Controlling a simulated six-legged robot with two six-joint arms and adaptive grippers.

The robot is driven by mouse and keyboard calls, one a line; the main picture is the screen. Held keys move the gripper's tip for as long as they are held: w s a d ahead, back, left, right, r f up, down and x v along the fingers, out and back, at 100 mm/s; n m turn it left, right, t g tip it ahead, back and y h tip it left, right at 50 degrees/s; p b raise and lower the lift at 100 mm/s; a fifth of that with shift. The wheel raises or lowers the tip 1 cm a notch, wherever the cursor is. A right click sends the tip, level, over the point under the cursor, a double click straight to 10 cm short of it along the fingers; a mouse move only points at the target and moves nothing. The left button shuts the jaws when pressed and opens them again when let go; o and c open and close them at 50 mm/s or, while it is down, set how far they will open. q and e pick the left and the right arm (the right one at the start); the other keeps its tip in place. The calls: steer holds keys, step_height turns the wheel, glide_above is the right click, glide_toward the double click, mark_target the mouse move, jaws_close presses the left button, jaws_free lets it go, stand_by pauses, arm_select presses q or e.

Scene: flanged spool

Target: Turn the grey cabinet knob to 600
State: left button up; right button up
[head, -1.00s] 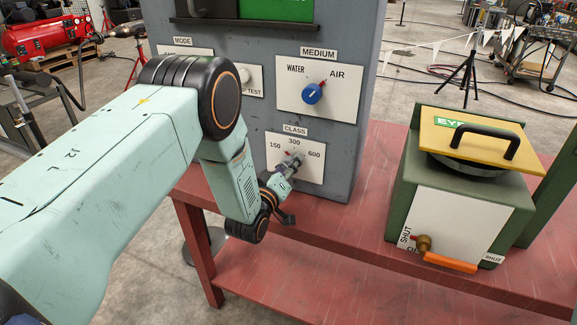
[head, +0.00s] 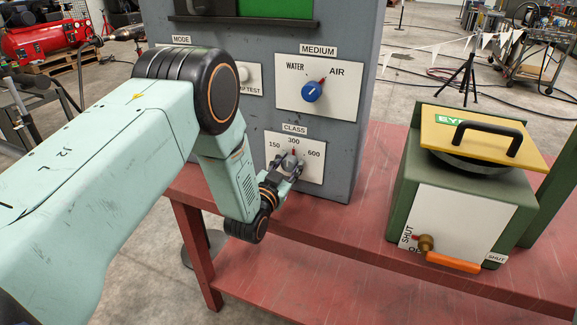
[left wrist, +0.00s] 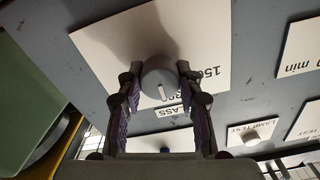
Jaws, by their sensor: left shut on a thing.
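The grey knob (head: 289,161) sits on the white CLASS plate (head: 313,172) of the grey cabinet, marked 150, 300 and 600. Its red pointer is up, at about 300. My left gripper (head: 284,171) is shut on the knob, partly covering it in the head view. In the left wrist view the round knob (left wrist: 160,76), with a white line on it, is between the two fingers of the left gripper (left wrist: 158,80). My right gripper is in neither view.
Above the CLASS plate is the MEDIUM plate with a blue knob (head: 312,91). A LAMP TEST button (head: 243,75) is to its left. A green box (head: 403,186) with a yellow lid (head: 442,131) and orange-handled valve (head: 452,262) stands right on the red bench (head: 345,235).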

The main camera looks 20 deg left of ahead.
arm_select(q)
steer(key=m, duration=0.6)
steer(key=shift+b, duration=0.3)
steer(key=m, duration=0.5)
steer(key=shift+d, duration=0.1)
steer(key=shift+m, duration=0.5)
steer(key=o, duration=1.2)
steer(key=shift+s+f, duration=0.1)
steer(key=s, duration=1.1)
steer(key=shift+s+a, duration=0.25)
steer(key=shift+s, duration=0.15)
